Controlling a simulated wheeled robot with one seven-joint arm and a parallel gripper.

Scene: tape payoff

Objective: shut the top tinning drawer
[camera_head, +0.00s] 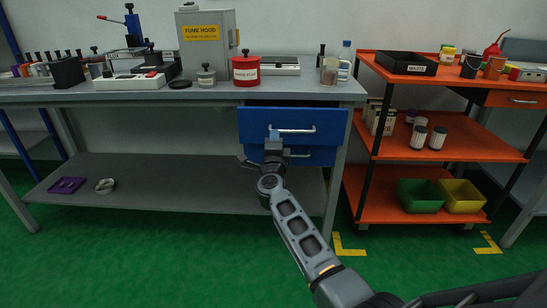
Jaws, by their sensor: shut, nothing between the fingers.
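The top drawer (320,118) is a blue front with a pale bar handle (300,129), under the right end of the grey workbench. It looks wider than the blue lower drawer (325,157) and overlaps it, so it seems to stand out a little. My gripper (274,132) is shut and empty, upright in front of the drawers, near the left end of the top handle. I cannot tell whether it touches the drawer front. My gripper and wrist hide part of the lower drawer.
The workbench (215,95) carries a red tin (246,71), a grey fume hood (207,45) and several tools. Its lower shelf (150,175) holds a purple tray (67,185) and a metal ring (105,186). An orange cart (450,152) stands close on the right. Green floor in front is clear.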

